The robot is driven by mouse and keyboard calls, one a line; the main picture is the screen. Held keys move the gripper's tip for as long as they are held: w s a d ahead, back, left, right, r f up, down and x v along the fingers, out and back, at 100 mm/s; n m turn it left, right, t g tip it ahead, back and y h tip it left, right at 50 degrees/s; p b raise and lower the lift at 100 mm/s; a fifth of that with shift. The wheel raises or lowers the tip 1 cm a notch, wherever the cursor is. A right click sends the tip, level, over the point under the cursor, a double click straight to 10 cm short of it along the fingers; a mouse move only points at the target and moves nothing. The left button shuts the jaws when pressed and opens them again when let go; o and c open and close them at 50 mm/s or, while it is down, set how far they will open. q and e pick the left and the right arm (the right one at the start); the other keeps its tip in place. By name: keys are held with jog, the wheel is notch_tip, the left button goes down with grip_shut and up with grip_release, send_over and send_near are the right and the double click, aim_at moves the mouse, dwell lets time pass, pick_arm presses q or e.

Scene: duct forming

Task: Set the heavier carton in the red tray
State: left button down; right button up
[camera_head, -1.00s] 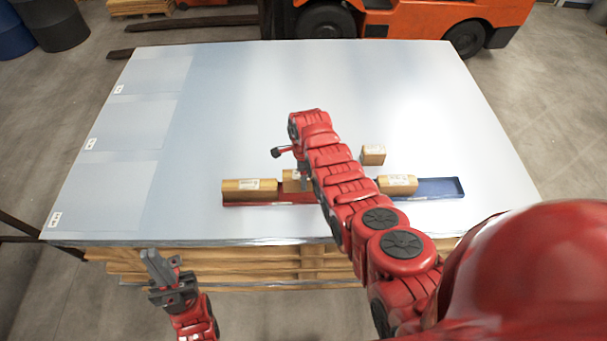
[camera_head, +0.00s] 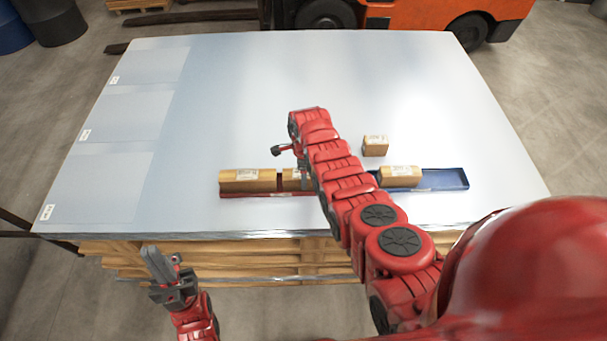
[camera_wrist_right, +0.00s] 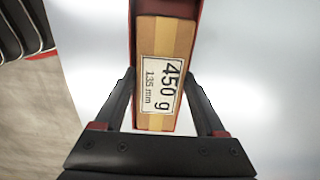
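The red tray (camera_head: 268,195) lies near the table's front edge, holding a long brown carton (camera_head: 248,181) at its left and a second carton (camera_head: 291,180) partly hidden by my right arm. In the right wrist view, a carton labelled 450 g, 135 mm (camera_wrist_right: 166,55) lies within red tray walls (camera_wrist_right: 133,45). My right gripper (camera_wrist_right: 160,85) is open, with its fingers on either side of that carton. Another long carton (camera_head: 399,175) lies in the blue tray (camera_head: 445,180); its label is too small to read. My left gripper (camera_head: 158,262) is empty, its fingers together, before the table.
A small carton (camera_head: 375,146) stands on the table behind the blue tray. The large pale table top (camera_head: 250,90) is mostly clear, with labelled rectangles along its left side. An orange forklift (camera_head: 430,15) stands beyond the far edge.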

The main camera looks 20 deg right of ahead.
jog(key=o, duration=0.3)
jog(key=shift+r, duration=0.6)
notch_tip(320, 180, up, 6)
jog(key=shift+r+b, duration=0.15)
jog(key=shift+b, duration=1)
notch_tip(320, 180, up, 3)
jog(key=shift+f+p, duration=0.2)
jog(key=shift+p, duration=0.2)
notch_tip(320, 180, up, 7)
jog(key=p, duration=0.6)
jog(key=shift+r, duration=0.15)
